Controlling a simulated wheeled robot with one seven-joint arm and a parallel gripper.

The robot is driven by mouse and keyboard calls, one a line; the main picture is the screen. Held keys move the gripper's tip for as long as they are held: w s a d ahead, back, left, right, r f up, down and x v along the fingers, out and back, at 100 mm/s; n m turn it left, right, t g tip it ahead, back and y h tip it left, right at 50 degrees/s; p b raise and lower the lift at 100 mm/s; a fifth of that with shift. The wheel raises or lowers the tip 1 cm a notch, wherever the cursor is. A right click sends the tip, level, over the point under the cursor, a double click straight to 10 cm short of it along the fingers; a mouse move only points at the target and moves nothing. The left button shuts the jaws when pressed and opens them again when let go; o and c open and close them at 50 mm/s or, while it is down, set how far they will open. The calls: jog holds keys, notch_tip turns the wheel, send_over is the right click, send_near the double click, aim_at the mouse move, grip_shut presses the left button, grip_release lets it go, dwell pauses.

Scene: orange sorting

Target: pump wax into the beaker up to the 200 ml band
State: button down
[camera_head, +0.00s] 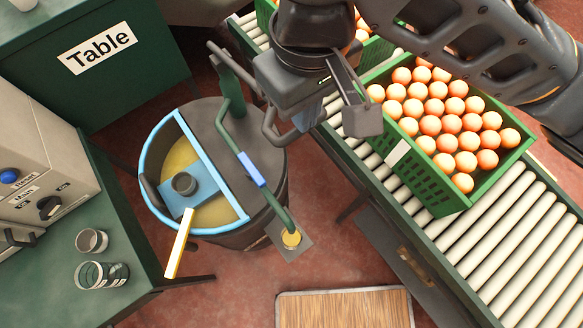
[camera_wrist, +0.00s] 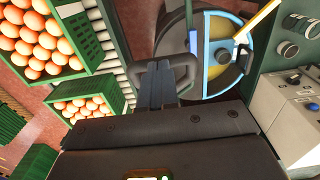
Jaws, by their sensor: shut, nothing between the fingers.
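Two clear beakers stand on the green table at the left in the head view. The lower beaker (camera_head: 102,276) has dark bands on its side; the other vessel (camera_head: 91,241) is smaller. A grey drum (camera_head: 262,215) with a light-blue rim holds yellow wax (camera_head: 180,155). A green pipe with a blue grip (camera_head: 251,169) crosses the drum to a small plate with a yellow disc (camera_head: 291,238). My gripper (camera_head: 312,113) is shut and empty above the drum's right side.
Green crates of orange-brown eggs or fruit (camera_head: 455,115) stand on the roller conveyor (camera_head: 510,235) at right. A grey control box (camera_head: 45,165) with knobs sits on the left table. A wooden board (camera_head: 345,308) lies on the red floor. Floor between drum and conveyor is clear.

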notch_tip(320, 180, down, 16)
jog(key=r+b, duration=0.1)
jog(key=b, duration=0.9)
notch_tip(320, 180, up, 9)
jog(key=p, duration=1)
notch_tip(320, 180, up, 7)
jog(key=shift+f+p, duration=0.15)
jog(key=shift+p, duration=0.35)
